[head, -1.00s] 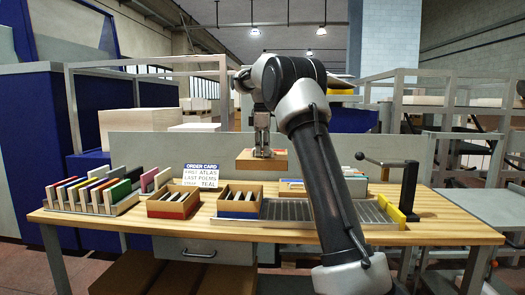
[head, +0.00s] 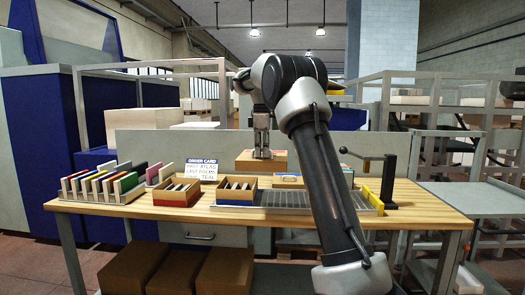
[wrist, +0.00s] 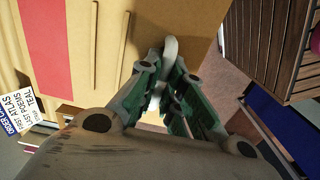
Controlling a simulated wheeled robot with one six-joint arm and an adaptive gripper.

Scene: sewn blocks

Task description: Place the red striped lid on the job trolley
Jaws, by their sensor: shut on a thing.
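The lid is a flat tan board (head: 250,162) held above the back of the bench in the head view. In the wrist view the lid (wrist: 155,60) shows a broad red stripe (wrist: 43,48) and a pale knob (wrist: 168,52). My gripper (head: 262,153) is shut on that knob, and its green-padded fingers (wrist: 165,75) close around it in the wrist view. A grey flat-topped trolley (head: 455,204) stands right of the bench, apart from the lid; I take it for the job trolley. Its top looks clear where visible.
The wooden bench (head: 240,217) bears a rack of coloured books (head: 100,187), a red-striped box (head: 176,194), a blue-striped box (head: 236,192), an order card (head: 201,169) and a black lever press (head: 387,180). Grey-framed shelving stands behind the trolley. Brown cartons (head: 223,272) sit under the bench.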

